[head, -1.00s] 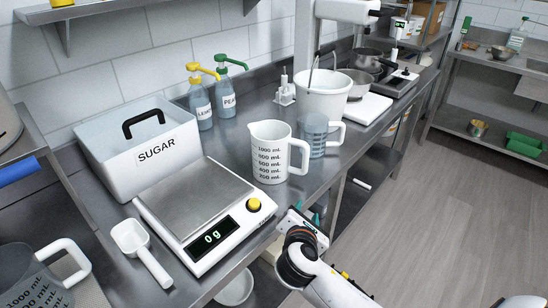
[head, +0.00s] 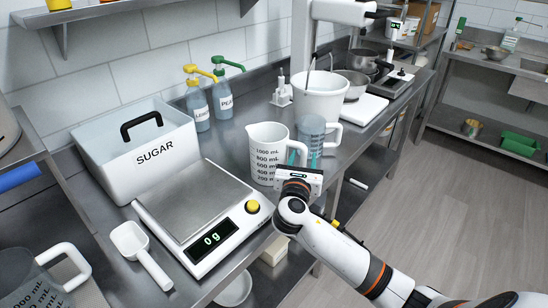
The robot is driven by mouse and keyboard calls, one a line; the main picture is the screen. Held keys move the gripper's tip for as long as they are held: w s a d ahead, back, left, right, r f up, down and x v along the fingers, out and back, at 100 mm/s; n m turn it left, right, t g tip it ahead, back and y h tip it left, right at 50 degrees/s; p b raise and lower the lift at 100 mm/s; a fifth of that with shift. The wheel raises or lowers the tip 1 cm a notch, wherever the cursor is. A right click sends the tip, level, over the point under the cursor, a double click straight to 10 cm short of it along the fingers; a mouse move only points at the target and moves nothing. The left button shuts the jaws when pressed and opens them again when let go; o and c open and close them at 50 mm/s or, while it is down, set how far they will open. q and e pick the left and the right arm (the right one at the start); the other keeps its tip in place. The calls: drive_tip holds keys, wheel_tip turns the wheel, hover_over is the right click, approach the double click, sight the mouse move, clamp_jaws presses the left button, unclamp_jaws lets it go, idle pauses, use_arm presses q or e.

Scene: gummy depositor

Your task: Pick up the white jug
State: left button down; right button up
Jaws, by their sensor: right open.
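The white jug (head: 266,150), with a milliliter scale on its side, stands upright on the steel counter to the right of the scale. Its handle is on its right side, partly hidden by my right gripper. My right gripper (head: 303,162) is open at the handle, its teal fingertips pointing toward the back of the counter. I cannot tell whether the handle is between the fingers. My left gripper is not in view.
A clear blue-tinted jug (head: 311,130) stands close behind the gripper. The kitchen scale (head: 203,215) reads 0 g, left of the white jug.

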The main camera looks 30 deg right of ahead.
drive_tip(key=x, duration=0.5)
drive_tip(key=shift+f+p, duration=0.1)
drive_tip(key=shift+p, duration=0.25)
drive_tip(key=shift+s+a, duration=0.1)
clamp_jaws()
